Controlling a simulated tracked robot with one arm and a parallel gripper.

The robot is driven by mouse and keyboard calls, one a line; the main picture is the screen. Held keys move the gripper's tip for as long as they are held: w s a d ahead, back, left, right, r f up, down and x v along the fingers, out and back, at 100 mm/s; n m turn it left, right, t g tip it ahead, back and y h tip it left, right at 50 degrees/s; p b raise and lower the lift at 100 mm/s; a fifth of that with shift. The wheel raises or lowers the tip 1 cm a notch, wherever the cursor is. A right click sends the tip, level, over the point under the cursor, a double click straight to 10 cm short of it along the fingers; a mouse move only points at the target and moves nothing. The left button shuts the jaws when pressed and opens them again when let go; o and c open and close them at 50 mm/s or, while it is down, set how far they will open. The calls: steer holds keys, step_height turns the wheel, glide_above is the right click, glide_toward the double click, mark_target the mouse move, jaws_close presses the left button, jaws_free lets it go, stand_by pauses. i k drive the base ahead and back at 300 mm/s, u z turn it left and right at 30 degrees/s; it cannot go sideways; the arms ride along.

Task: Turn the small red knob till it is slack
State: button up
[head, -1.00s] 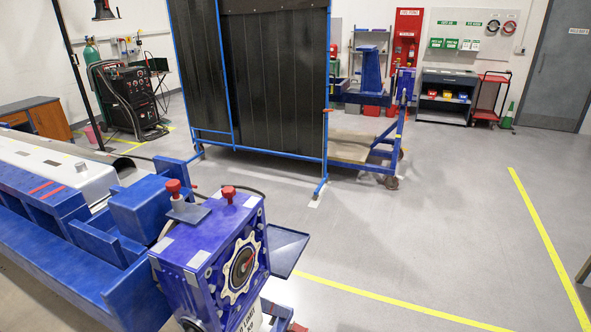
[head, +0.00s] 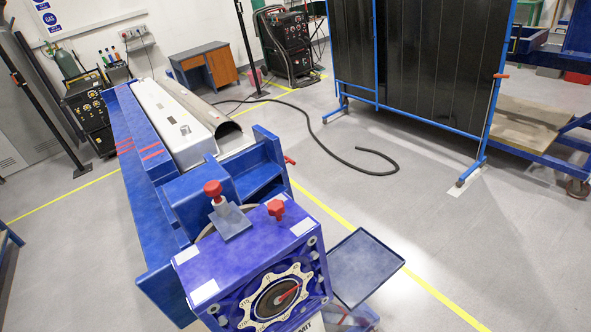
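Two red knobs stand on top of the blue-purple jig head (head: 244,243). One red knob (head: 213,188) sits on a pale post above a grey plate (head: 231,222), toward the left. The other red knob (head: 276,208) is lower and sits near the right back of the top face; it looks slightly smaller. I cannot tell whether either knob is tight or slack. The front of the jig head carries a cream scalloped wheel (head: 251,299) around a dark dial with a red pointer (head: 288,292). My gripper is not in view, and nothing touches the knobs.
A blue tray (head: 364,268) juts out at the jig's right. The long blue bed (head: 133,177) runs back left with a white cover (head: 172,121). A black hose (head: 335,152) lies on the floor. A dark screen (head: 420,65) stands behind; floor at right is clear.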

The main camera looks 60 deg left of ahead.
mark_target(276, 208)
steer(key=u, duration=0.4)
steer(key=i, duration=0.95)
steer(key=u, duration=0.65)
